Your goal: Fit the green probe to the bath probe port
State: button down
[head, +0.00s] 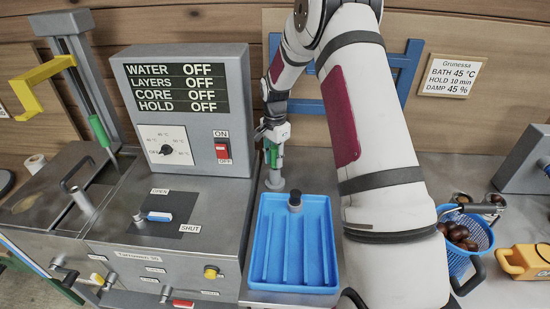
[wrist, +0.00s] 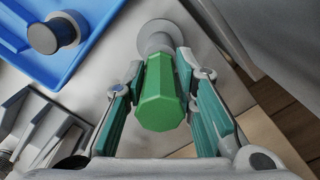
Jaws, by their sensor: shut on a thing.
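My gripper (head: 273,152) is upright beside the control panel, fingers pointing down above the steel counter. It is shut on the green probe (wrist: 163,95), whose faceted green grip sits between both finger pads in the wrist view. In the head view only a little green shows between the fingers. A grey round piece (wrist: 158,37) lies just beyond the grip; the head view shows a grey part (head: 274,181) under the gripper, close to the counter. I cannot tell whether it belongs to the probe or a holder. I cannot make out the bath probe port with certainty.
A blue tray (head: 259,245) with a dark-topped grey piece (head: 295,201) is just right of my gripper. The control panel (head: 190,110) reads OFF on all lines. The bath unit and yellow-hooked post (head: 75,75) stand left. A blue basket (head: 470,262) of chestnuts is right.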

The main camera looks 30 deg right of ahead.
aim_at(275, 148)
jog(key=shift+r, duration=0.1)
jog(key=shift+r+p, duration=0.35)
jog(key=shift+r, duration=2.7)
